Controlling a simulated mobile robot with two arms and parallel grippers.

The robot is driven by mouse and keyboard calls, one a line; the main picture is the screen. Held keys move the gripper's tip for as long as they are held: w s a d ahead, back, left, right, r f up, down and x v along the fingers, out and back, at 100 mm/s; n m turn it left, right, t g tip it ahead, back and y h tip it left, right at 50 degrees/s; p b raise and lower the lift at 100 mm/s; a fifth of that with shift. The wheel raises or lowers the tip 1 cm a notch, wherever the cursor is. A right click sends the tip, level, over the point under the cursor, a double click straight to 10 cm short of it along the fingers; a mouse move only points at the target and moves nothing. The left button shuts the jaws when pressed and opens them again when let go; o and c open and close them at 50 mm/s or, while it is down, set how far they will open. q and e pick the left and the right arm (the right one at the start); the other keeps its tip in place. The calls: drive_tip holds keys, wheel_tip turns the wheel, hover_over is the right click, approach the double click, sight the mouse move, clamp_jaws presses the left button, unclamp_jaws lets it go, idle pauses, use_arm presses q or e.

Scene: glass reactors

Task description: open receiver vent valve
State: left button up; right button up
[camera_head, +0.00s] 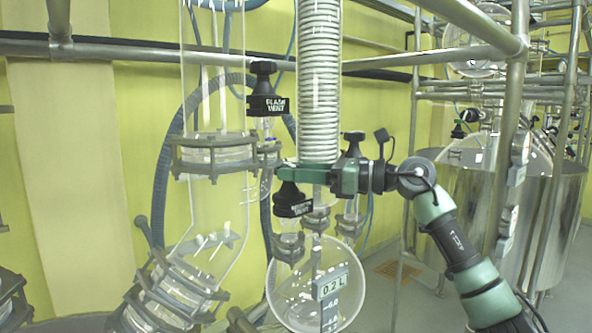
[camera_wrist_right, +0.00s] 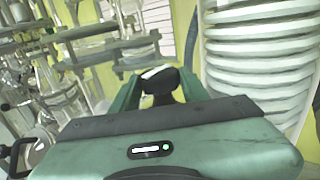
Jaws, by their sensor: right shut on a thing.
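A black valve (camera_head: 292,204) with a small label tag, too small to read, sits low beside the coiled condenser. My right gripper (camera_head: 284,172) reaches in from the right and is shut on the top knob of this valve; the fingers cover most of the knob. In the right wrist view the black knob (camera_wrist_right: 160,82) sits between the two green fingers. Another black valve (camera_head: 266,100), labelled "FLASH VENT", stands above and to the left, apart from the gripper. A round glass receiver (camera_head: 290,292) with a "0.2 L" readout is below. My left gripper is out of view.
The coiled condenser (camera_head: 319,80) rises right behind the gripper. A glass column (camera_head: 212,95) with metal flange clamps (camera_head: 213,155) stands to the left. Metal frame pipes (camera_head: 415,62) cross at the top, and large steel vessels (camera_head: 475,185) stand at the right.

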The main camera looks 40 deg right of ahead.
idle(0.4)
drive_tip(key=o, duration=1.2)
drive_tip(key=shift+c, duration=0.2)
drive_tip(key=shift+o, duration=1.2)
drive_tip(key=shift+s+r, duration=0.15)
